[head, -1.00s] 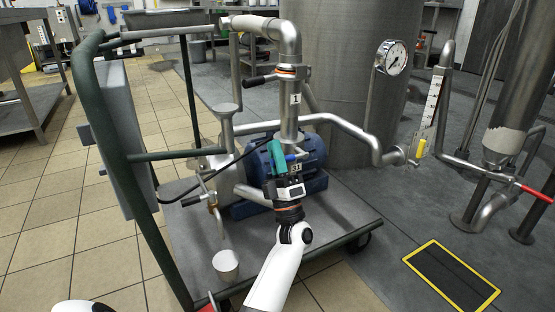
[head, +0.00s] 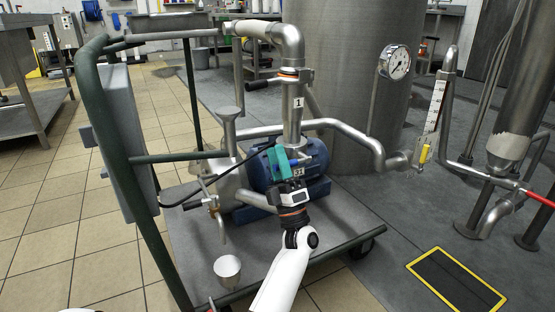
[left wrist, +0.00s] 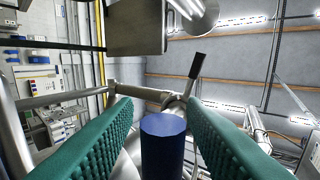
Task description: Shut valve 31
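Valve 31 shows by its small tag "31" (head: 298,171) in the head view, low on the steel pipe above the blue motor; my gripper hides most of the valve. Its blue handle (head: 283,165) shows between the green fingers. My left gripper (head: 280,160) is at the handle with its fingers spread on either side. In the left wrist view the blue handle (left wrist: 163,145) stands between the two green finger pads (left wrist: 160,115), with a visible gap on the left side. The fingers look open around it, not clamped. My right gripper is not in view.
The pipe tagged 1 (head: 298,102) rises just behind the gripper. The blue motor (head: 305,155) and pump sit on a cart (head: 340,225) with a green rail (head: 100,130). A red-handled lever (head: 540,199) is far right.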

